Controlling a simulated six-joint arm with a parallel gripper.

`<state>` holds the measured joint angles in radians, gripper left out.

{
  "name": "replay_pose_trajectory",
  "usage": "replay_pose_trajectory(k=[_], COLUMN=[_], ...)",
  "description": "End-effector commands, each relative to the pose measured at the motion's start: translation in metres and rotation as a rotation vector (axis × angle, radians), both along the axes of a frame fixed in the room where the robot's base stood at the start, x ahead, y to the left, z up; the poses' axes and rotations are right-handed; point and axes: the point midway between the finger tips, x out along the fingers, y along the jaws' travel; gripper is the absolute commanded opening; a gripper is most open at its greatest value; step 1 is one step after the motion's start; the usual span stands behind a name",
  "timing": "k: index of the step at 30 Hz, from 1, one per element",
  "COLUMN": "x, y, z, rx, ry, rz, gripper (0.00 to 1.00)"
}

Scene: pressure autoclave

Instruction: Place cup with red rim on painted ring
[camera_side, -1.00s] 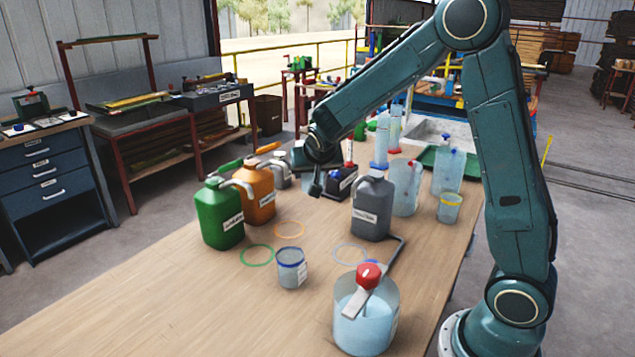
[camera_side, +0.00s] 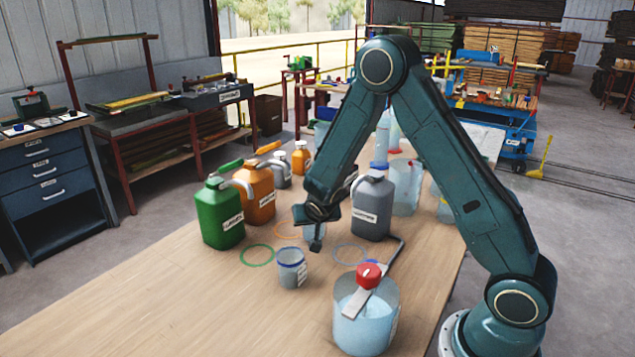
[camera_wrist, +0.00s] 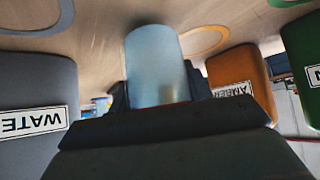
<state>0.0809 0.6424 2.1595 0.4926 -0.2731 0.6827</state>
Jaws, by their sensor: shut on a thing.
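My gripper (camera_side: 316,240) is shut on a pale, translucent cup (camera_wrist: 155,66), above the table between the jugs and the blue-rimmed cup. In the side view, the cup (camera_side: 308,233) is partly hidden behind my gripper. A thin red line shows at its gripper end in the wrist view; most of the rim is hidden. Painted rings lie on the table: green (camera_side: 257,264), orange (camera_side: 280,235) and grey-blue (camera_side: 350,263). The orange ring, partly hidden in the side view, also shows in the wrist view (camera_wrist: 222,48). I cannot tell the cup's exact height above the table.
A grey cup with a blue rim (camera_side: 291,272) stands just in front of my gripper. A green jug (camera_side: 222,220), an orange jug (camera_side: 258,195) and a grey water jug (camera_side: 371,212) stand around. A large beaker (camera_side: 362,330) is in front. The left front table is clear.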

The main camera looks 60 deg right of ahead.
Motion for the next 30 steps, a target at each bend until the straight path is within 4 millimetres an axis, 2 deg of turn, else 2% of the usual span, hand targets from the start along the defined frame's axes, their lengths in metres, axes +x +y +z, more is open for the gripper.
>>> replay_pose_trajectory(k=[1,3,9,20,30], x=[0.011,0.02,0.04,0.046,0.075], y=[0.0,0.0,0.0,0.0,0.0], z=[0.003,0.003,0.003,0.003,0.003], rx=[-0.001,-0.001,-0.001,0.0,-0.001], ry=[-0.009,-0.008,-0.006,-0.005,-0.006], rz=[0.001,0.001,0.001,0.001,0.001], gripper=[0.24,0.24,0.24,0.24,0.24])
